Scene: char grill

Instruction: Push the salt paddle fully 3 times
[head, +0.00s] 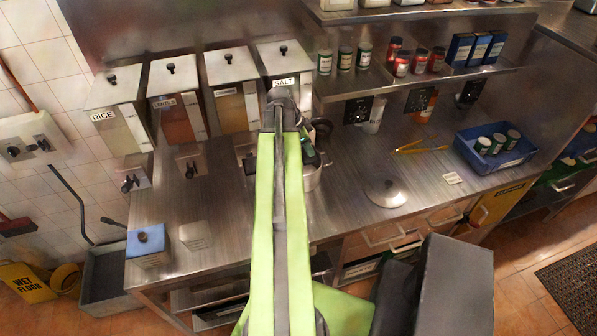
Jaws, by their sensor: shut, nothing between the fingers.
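The salt dispenser (277,57), labelled SALT, is the rightmost of the wall dispensers in the head view. My green arm rises in front of it and hides its lower part, so its paddle cannot be seen. My gripper (312,158) is shut and shows only partly, just right of the arm's upper end and below the dispenser. A metal pot (313,176) stands on the counter beside it, partly hidden by the arm. I cannot tell whether the gripper touches the paddle.
The rice dispenser (110,92), lentil dispenser (172,76) and another dispenser (229,66) hang to the left. A shelf (440,84) with jars overhangs the right. A metal lid (386,192), yellow tongs (420,149) and blue bin (487,163) lie on the counter.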

